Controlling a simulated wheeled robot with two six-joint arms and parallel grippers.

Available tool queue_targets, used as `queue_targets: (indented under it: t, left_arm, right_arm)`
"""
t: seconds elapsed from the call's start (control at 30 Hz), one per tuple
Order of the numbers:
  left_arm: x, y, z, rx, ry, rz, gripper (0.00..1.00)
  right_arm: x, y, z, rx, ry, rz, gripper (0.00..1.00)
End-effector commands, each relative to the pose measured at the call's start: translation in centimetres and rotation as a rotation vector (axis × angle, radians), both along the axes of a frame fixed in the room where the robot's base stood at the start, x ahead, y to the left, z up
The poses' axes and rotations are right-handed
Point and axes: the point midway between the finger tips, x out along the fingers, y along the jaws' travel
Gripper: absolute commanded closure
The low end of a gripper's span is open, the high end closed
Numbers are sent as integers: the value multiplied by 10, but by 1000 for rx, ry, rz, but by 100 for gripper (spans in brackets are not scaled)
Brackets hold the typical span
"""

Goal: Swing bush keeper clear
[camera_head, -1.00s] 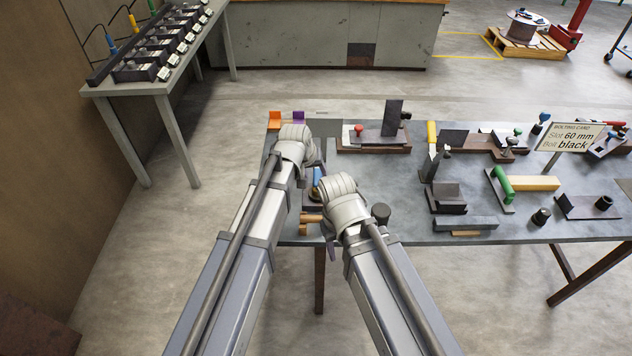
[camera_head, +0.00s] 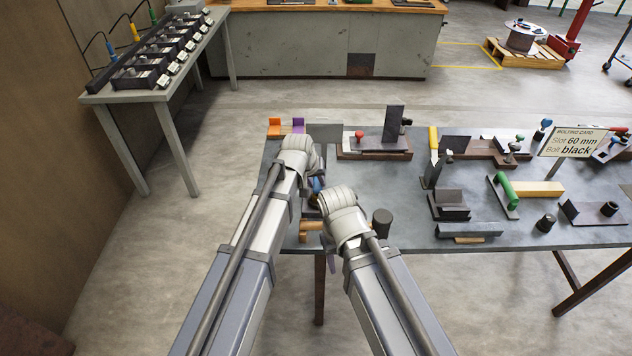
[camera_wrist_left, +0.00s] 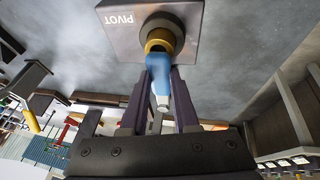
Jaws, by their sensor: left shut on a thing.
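The bush keeper shows in the left wrist view as a blue handle (camera_wrist_left: 159,69) above a brass-coloured collar (camera_wrist_left: 160,40) and dark round bush, on a block marked PIVOT (camera_wrist_left: 118,20). My left gripper (camera_wrist_left: 163,78) has its two purple-grey fingers closed on the blue handle. In the head view the blue handle (camera_head: 317,185) shows only in part, between my two wrists, at the left end of the workbench (camera_head: 400,190). My right gripper is mostly hidden behind its own wrist, close beside the left one; its jaws cannot be made out.
A dark cylinder (camera_head: 382,222) stands just right of my right wrist. Fixtures, a green-handled piece (camera_head: 506,190) and a bolting card (camera_head: 578,142) reading slot 60 mm, bolt black fill the bench's right side. A side table (camera_head: 150,93) with several dark blocks stands left, across open floor.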

Motion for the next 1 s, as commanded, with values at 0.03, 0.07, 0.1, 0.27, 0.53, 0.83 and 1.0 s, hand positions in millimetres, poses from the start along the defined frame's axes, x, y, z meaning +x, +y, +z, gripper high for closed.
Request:
queue_targets:
  t: [0.03,0.07,0.1,0.27,0.53,0.83,1.0]
  left_arm:
    - [0,0,0,0,0,0,97]
    - [0,0,0,0,0,0,100]
    - [0,0,0,0,0,0,100]
    - [0,0,0,0,0,0,100]
    - [0,0,0,0,0,0,100]
    - [0,0,0,0,0,0,100]
    - [0,0,0,0,0,0,100]
  right_arm:
    - [0,0,0,0,0,0,50]
    - [0,0,0,0,0,0,50]
    - [0,0,0,0,0,0,50]
    - [0,0,0,0,0,0,50]
    - [0,0,0,0,0,0,50]
    - [0,0,0,0,0,0,50]
    - [0,0,0,0,0,0,50]
